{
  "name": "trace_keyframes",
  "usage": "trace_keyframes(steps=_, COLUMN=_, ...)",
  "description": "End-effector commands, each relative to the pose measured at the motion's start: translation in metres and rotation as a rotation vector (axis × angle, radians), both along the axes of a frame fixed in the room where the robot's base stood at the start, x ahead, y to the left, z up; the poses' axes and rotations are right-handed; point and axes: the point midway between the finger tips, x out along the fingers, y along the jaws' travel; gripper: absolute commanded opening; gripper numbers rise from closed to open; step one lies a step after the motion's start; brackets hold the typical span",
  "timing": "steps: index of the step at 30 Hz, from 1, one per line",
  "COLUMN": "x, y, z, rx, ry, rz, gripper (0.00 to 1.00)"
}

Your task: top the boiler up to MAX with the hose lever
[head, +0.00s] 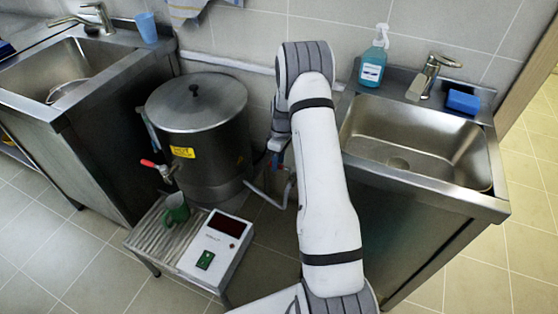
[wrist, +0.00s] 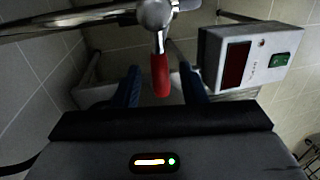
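The steel boiler (head: 198,125) stands between two sinks, lid on, with a yellow label on its front. A tap with a red handle (head: 148,163) sticks out at its front left. My gripper (wrist: 160,88) has blue fingers and is open. In the wrist view a red lever (wrist: 160,75) hangs from a metal pipe fitting (wrist: 154,14), between the fingers, with a gap on both sides. In the head view my arm hides most of the gripper; only a bit of blue and red shows beside the boiler's right side. I cannot read a MAX mark or water level.
A low slatted stand (head: 160,240) holds a green mug (head: 176,210) under the tap and a white control box (head: 215,250) with a dark display and green switch. The right sink (head: 415,140) has a soap bottle (head: 373,60) and blue sponge (head: 463,102). A blue cup (head: 146,27) stands by the left sink.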

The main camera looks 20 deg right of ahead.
Motion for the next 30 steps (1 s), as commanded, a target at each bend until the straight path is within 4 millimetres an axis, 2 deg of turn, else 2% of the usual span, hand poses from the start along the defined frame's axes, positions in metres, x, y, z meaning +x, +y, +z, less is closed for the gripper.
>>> trace_keyframes(steps=1, x=-0.0001, y=-0.0001, z=0.0001, rx=0.000, ry=0.000, rz=0.000, gripper=0.34)
trace_keyframes(steps=14, x=-0.0001, y=-0.0006, z=0.0003, rx=0.000, ry=0.000, rz=-0.001, gripper=0.00)
trace_keyframes(steps=23, x=-0.0001, y=-0.0049, z=0.0002, rx=0.000, ry=-0.001, rz=-0.003, gripper=0.00)
trace_keyframes(steps=30, x=-0.0010, y=-0.0002, z=0.0003, rx=-0.001, ry=0.000, rz=0.024, gripper=0.00)
